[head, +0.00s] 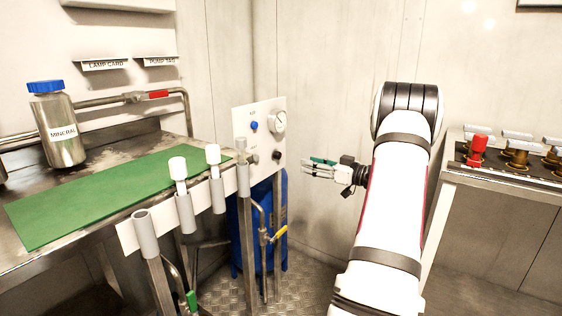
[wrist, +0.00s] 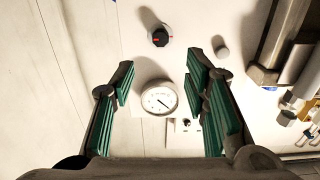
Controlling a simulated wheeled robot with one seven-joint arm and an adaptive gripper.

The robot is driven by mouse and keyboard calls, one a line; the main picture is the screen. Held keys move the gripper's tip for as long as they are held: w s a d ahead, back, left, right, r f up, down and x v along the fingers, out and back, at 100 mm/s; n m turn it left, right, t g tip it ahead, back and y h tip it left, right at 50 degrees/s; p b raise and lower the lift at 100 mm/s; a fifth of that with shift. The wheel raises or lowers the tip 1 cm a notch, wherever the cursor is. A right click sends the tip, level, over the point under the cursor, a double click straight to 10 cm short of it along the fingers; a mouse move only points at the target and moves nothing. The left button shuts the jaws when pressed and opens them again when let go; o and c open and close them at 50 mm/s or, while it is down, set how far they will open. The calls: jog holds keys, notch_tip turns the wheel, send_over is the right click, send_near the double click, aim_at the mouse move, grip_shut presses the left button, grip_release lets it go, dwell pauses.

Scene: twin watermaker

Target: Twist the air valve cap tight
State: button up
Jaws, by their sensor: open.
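A white panel (head: 261,104) stands upright near the corner. It carries a small blue cap (head: 254,126) under a small label I cannot read for sure, a round gauge (head: 280,122), a black knob (head: 277,156) and a grey knob (head: 253,157). Which one is the air valve cap I cannot tell for certain. My gripper (head: 308,169) is open and empty, to the right of the panel. In the wrist view my gripper (wrist: 160,78) has the gauge (wrist: 159,98) between its fingers, apart from them. The black knob (wrist: 160,38) has a red mark; the grey knob (wrist: 222,51) is beside it.
A blue tank (head: 240,245) with a yellow-handled valve (head: 279,234) stands below the panel. Grey pipe holders (head: 147,236) line the bench front beside a green mat (head: 110,195). A right-hand bench (head: 500,184) holds several fittings. Open floor lies between the benches.

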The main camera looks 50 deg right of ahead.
aim_at(280, 155)
jog(key=w, duration=0.3)
jog(key=w+b, duration=0.1)
jog(key=w, duration=0.3)
jog(key=w+a, duration=0.1)
jog(key=w, duration=0.3)
jog(key=shift+w+b, duration=0.2)
jog(key=shift+b, duration=0.1)
grip_shut()
